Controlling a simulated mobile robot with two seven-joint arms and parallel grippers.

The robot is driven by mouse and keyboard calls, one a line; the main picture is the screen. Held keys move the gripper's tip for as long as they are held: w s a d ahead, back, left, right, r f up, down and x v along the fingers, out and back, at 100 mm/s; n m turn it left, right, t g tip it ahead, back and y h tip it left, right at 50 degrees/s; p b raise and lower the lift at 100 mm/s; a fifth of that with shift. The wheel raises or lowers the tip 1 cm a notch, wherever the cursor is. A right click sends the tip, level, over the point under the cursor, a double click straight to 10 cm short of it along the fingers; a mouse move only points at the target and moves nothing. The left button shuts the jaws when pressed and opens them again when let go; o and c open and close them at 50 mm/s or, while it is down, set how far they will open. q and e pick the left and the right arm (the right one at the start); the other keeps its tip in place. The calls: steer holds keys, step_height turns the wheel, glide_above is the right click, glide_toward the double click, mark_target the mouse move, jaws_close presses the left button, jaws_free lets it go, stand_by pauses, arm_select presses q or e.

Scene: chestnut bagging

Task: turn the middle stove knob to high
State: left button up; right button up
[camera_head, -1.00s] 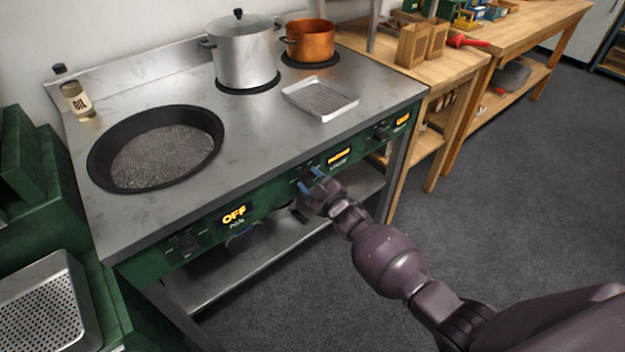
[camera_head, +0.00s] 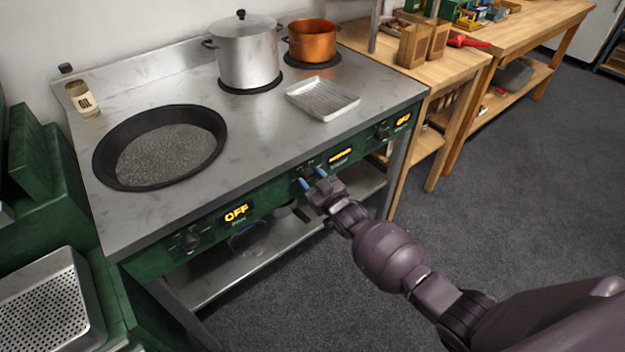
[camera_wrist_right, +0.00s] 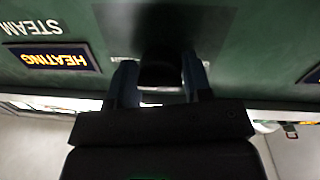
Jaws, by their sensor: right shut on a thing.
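The middle stove knob (camera_wrist_right: 160,74) is dark and sits on the green front panel. It is between the two fingers of my right gripper (camera_head: 313,177), which is shut on it; the fingers and hand hide most of it in the head view. The gripper also shows in the wrist view (camera_wrist_right: 159,84). The lit display beside the knob (camera_wrist_right: 48,57) reads HEATING, upside down in the wrist view, with STEAM lettered next to it. The same display (camera_head: 340,158) is small in the head view. My left gripper is not in view.
The left knob (camera_head: 190,240) has a display (camera_head: 237,213) reading OFF. The right knob (camera_head: 382,131) is near the far corner. A black pan (camera_head: 103,158), a steel pot (camera_head: 247,55), a copper pot (camera_head: 313,42) and a tray (camera_head: 322,98) stand on the stove.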

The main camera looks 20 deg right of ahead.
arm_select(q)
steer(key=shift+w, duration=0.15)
arm_select(e)
steer(key=shift+s+a+f, duration=0.1)
steer(key=shift+f, duration=0.05)
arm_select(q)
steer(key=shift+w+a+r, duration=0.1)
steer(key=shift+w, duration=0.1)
arm_select(e)
steer(key=o, duration=0.9)
arm_select(q)
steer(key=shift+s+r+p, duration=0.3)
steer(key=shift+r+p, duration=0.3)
steer(key=shift+p, duration=0.35)
arm_select(e)
steer(key=v, duration=1)
steer(key=shift+s, duration=0.35)
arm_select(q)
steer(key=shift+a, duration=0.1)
